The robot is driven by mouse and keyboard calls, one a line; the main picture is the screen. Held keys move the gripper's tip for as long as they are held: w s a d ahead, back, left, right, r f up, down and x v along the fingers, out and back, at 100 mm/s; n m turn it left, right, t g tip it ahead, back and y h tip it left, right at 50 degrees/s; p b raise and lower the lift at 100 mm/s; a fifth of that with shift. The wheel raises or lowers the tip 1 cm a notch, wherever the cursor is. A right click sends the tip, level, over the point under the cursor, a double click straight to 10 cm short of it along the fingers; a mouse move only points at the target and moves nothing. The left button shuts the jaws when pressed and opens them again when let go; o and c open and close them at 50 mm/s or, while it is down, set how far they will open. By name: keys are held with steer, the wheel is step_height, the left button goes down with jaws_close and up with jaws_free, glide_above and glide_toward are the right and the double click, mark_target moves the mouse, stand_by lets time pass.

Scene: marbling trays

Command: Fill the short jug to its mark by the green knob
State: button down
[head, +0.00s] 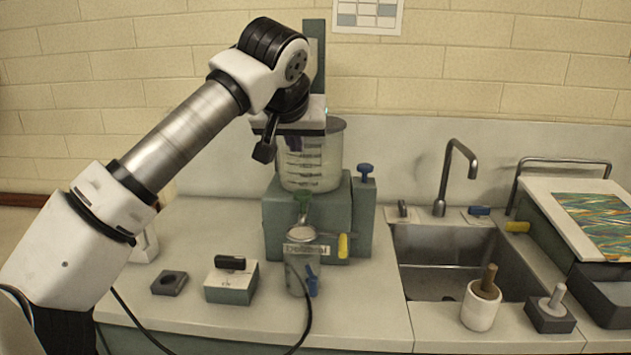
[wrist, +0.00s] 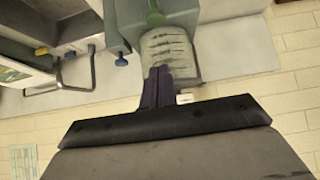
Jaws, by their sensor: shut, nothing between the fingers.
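My gripper (head: 293,144) is in front of the tank, above the knob. In the wrist view its dark fingers (wrist: 159,72) are together and empty, apart from the knob.
A yellow-handled part (head: 343,245) projects right of the jug. A blue knob (head: 366,170) tops the stand's right column. A grey block with a black top (head: 231,285) and a dark holder (head: 169,283) stand left. The sink (head: 440,270) and faucet (head: 457,160) are right.

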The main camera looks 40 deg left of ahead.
steer(key=shift+a, duration=0.1)
steer(key=b, duration=0.5)
glide_above(301, 197)
steer(key=f, duration=0.9)
steer(key=shift+w, duration=0.2)
steer(key=shift+f+b, duration=1.05)
steer(key=shift+s+f+b, duration=0.1)
steer(key=shift+f+b, duration=0.5)
steer(key=shift+f, duration=1.05)
stand_by(3.3)
